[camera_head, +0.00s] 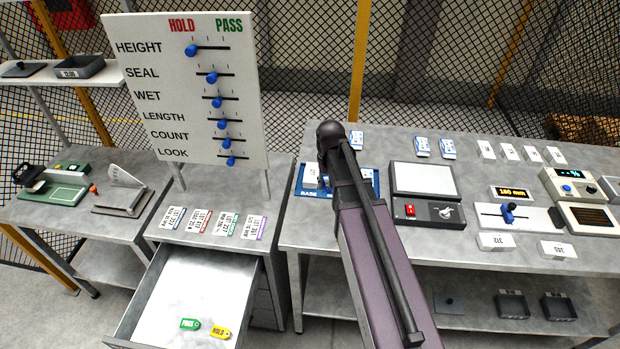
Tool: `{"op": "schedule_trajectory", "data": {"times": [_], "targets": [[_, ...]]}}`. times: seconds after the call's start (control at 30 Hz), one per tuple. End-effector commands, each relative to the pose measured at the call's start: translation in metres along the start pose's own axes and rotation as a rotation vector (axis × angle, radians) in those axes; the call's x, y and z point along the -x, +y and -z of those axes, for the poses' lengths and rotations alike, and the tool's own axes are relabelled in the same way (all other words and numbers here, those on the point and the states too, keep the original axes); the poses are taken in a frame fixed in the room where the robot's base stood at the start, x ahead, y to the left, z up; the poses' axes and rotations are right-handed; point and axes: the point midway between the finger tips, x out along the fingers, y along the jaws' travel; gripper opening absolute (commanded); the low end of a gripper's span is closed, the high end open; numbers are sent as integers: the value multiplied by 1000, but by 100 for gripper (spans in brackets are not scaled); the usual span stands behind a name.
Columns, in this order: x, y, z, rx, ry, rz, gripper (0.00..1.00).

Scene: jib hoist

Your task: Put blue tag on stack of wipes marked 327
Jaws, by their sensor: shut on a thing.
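My arm reaches up through the middle of the view, and its dark far end hangs over a blue tray (373,190) on the long bench. My gripper cannot be made out behind the arm. I see no blue tag; a green PASS tag (189,324) and a yellow HOLD tag (220,332) lie in the open drawer. A white pack (310,178) sits in the tray, partly hidden. Two white stacks with upside-down number labels, one nearer the middle (495,242) and one further right (557,250), stand at the bench's front edge. I cannot read 327 on any stack.
A board with blue sliders (195,100) stands behind the drawer cabinet, with several printed cards (198,220) on its top. A scale (424,180), a slider gauge (515,216) and small blue-and-white packs (423,146) are on the bench. The open drawer (180,285) juts forward.

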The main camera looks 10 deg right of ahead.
Motion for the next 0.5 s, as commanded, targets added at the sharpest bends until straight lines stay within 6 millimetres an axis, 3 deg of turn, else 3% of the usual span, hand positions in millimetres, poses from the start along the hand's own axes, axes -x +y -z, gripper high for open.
{"op": "schedule_trajectory", "data": {"times": [0.03, 0.2, 0.5], "targets": [[-12, -1, 0, -45, 0, 0, 15], [-27, -3, 1, -191, -1, 0, 15], [-32, -4, 1, -280, -1, 0, 15]]}}
